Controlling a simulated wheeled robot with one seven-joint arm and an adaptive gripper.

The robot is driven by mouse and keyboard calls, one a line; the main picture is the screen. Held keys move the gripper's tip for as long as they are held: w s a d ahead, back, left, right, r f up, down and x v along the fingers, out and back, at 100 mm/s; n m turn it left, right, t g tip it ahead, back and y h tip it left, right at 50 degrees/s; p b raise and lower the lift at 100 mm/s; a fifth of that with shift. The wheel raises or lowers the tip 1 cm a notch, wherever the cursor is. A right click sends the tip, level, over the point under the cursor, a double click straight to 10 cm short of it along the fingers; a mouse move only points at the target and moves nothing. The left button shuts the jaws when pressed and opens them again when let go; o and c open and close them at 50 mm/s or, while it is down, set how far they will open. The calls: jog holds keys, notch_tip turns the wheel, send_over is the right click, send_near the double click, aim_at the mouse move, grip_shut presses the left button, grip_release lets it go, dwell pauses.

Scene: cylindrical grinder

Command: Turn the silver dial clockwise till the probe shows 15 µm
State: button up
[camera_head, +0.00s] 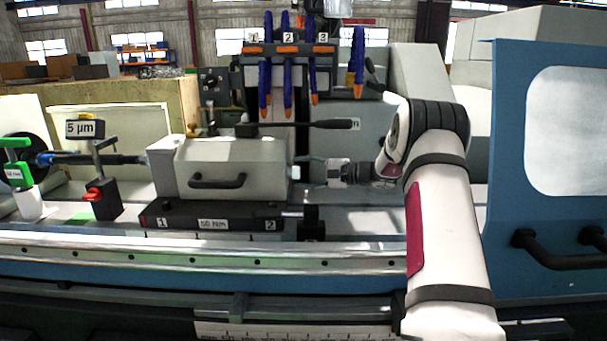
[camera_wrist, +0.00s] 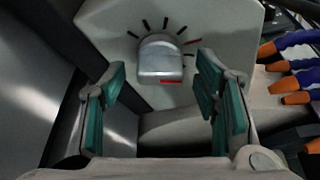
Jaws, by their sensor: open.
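The silver dial (camera_wrist: 160,58) sits on a pale housing face (camera_wrist: 105,22) in the wrist view, with black tick marks and one red tick around it. A red mark shows on the dial's lower edge. My gripper (camera_wrist: 160,82) is open, its green-padded fingers to the left and right of the dial's lower part, with nothing between the pads. In the head view my gripper (camera_head: 308,168) is at the right end of the white housing (camera_head: 225,165); the dial cannot be made out there. The probe display (camera_head: 80,128) at the left reads 5 µm.
Blue coolant hoses with orange tips (camera_head: 287,80) hang above my gripper; they also show at the right of the wrist view (camera_wrist: 292,68). A black lever (camera_head: 325,124) sticks out above the housing. A black base (camera_head: 205,215) labelled 50 Nm lies below.

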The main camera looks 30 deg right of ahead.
jog(key=c, duration=1.1)
jog(key=shift+m+g+b, duration=0.3)
jog(key=shift+m+b, duration=0.1)
jog(key=shift+m, duration=0.3)
jog(key=shift+c, duration=0.2)
jog(key=o, duration=1.1)
jog(key=shift+o, duration=0.2)
jog(key=v, duration=1.2)
jog(key=shift+r, duration=0.1)
